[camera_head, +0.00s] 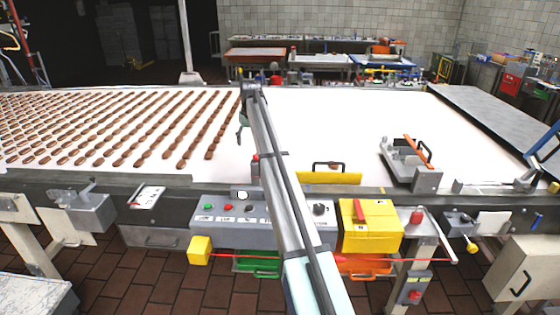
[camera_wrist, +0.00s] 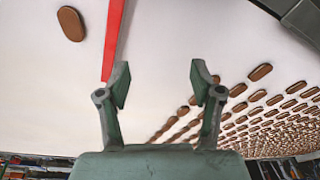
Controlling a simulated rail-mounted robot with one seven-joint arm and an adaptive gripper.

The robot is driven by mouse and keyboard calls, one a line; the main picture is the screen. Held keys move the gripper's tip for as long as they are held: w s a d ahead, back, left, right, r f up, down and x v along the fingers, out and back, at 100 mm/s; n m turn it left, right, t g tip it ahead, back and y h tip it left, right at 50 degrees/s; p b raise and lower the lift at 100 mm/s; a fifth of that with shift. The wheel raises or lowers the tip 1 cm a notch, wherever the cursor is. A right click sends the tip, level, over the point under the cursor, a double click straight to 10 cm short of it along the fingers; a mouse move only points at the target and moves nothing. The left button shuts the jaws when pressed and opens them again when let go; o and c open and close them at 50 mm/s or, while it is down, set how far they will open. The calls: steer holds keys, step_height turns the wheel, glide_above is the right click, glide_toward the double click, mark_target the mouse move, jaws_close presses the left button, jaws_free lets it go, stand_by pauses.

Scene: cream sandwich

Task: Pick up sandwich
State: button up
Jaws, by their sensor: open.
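Many brown oval sandwiches (camera_head: 123,122) lie in slanting rows on the white conveyor belt (camera_head: 340,125), filling its left part in the head view. In the wrist view, rows of sandwiches (camera_wrist: 261,72) spread to the right and below, some partly hidden behind the right finger. One lone sandwich (camera_wrist: 71,23) lies apart at the upper left. My gripper (camera_wrist: 158,84) is open, and only bare belt shows between its fingertips. In the head view my gripper (camera_head: 242,128) hangs over the belt by the right end of the rows, mostly hidden by my arm.
A red strip (camera_wrist: 116,35) runs across the belt beside the left finger in the wrist view. A yellow plate (camera_head: 328,178) and a grey machine with an orange bar (camera_head: 405,157) stand at the belt's near right. The belt's middle is clear.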

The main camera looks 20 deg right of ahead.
steer(key=s+d+r+m+p, duration=0.1)
steer(key=s+d+r+m, duration=0.15)
steer(key=d, duration=1.25)
steer(key=shift+n+h, duration=0.4)
steer(key=shift+n, duration=0.05)
steer(key=f+p, duration=0.1)
steer(key=f, duration=0.2)
steer(key=w+f+p, duration=0.1)
steer(key=f, duration=0.3)
steer(key=f+p, duration=0.2)
steer(key=f, duration=0.2)
steer(key=shift+w+d+f, duration=0.15)
steer(key=shift+w, duration=0.25)
steer(key=shift+w+f+p, duration=0.2)
steer(key=shift+f+p, duration=0.25)
steer(key=shift+f, duration=0.4)
steer(key=shift+w+f+p, duration=0.15)
steer(key=shift+f+p, duration=0.3)
steer(key=shift+f, duration=0.4)
steer(key=shift+w+f+p, duration=0.2)
steer(key=shift+f+p, duration=0.25)
steer(key=shift+f, duration=0.4)
steer(key=c, duration=0.9)
